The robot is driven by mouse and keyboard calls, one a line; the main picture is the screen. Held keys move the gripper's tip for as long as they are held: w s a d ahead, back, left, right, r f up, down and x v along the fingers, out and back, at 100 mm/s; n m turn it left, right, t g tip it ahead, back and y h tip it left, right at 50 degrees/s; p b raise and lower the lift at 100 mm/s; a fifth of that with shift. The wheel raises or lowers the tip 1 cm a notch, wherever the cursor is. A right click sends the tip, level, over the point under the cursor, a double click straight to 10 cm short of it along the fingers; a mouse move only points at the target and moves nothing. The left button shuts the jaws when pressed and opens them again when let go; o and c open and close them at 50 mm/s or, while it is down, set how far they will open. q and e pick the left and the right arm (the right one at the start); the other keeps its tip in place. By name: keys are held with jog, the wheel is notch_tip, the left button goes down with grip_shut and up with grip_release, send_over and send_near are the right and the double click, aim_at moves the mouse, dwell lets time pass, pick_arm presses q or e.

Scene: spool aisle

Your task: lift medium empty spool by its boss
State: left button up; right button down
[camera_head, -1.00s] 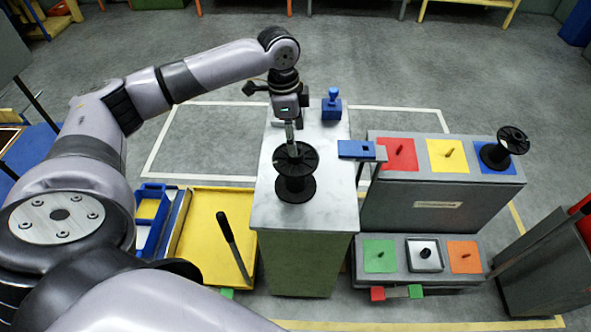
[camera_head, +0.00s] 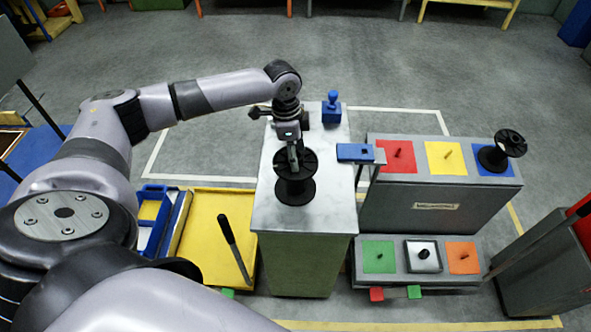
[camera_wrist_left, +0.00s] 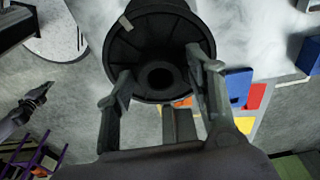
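A black empty spool (camera_head: 295,190) stands upright on the white marble top of a pedestal (camera_head: 272,218). My left gripper (camera_head: 293,162) points down at the spool's top flange. In the left wrist view the spool (camera_wrist_left: 150,38) fills the upper middle, with a dark round boss hole between my two fingers (camera_wrist_left: 161,82). The fingers are spread apart, one on each side of the boss, near the flange edge. I cannot tell whether they touch the spool. The spool still sits on the pedestal. My right gripper is not in view.
A blue knobbed block (camera_head: 331,106) stands at the pedestal's back. A blue plate on a post (camera_head: 356,152) is close to the right. A grey stepped rack (camera_head: 440,208) with coloured pads carries another black spool (camera_head: 494,158). A yellow tray (camera_head: 208,228) lies to the left.

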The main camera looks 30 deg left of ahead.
pick_arm(q)
grip_shut()
dwell(0.4)
